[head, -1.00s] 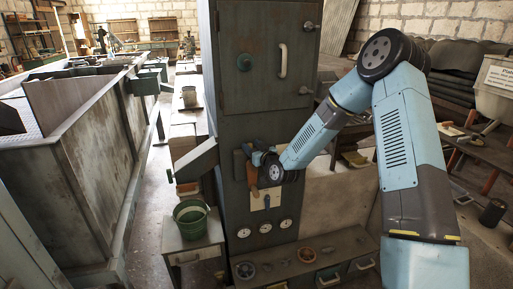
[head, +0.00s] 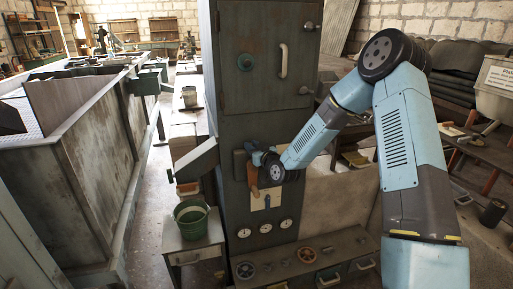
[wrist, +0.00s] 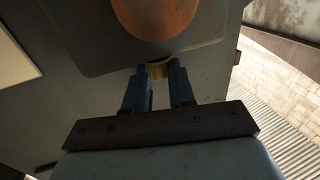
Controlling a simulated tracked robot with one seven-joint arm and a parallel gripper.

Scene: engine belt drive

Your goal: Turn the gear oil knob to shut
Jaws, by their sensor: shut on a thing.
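A tall grey-green cabinet (head: 230,130) stands in front of me. My gripper (head: 259,160) is at its front face, over a dark plate (head: 240,165). In the wrist view my gripper (wrist: 159,82) has its two dark fingers shut on a small brass-coloured knob (wrist: 160,69), of which only a part shows between the tips. A large copper-coloured rounded piece (wrist: 155,15) lies just beyond it on the plate. An orange-brown handle (head: 253,176) hangs beside my gripper in the head view. No gear oil label can be read, and my gripper hides most of the knob.
Below my gripper are a pale switch plate (head: 266,201) and a row of round gauges (head: 265,228). A low ledge (head: 340,240) carries several round wheels (head: 306,254). A green bucket (head: 191,218) stands on a small table at left.

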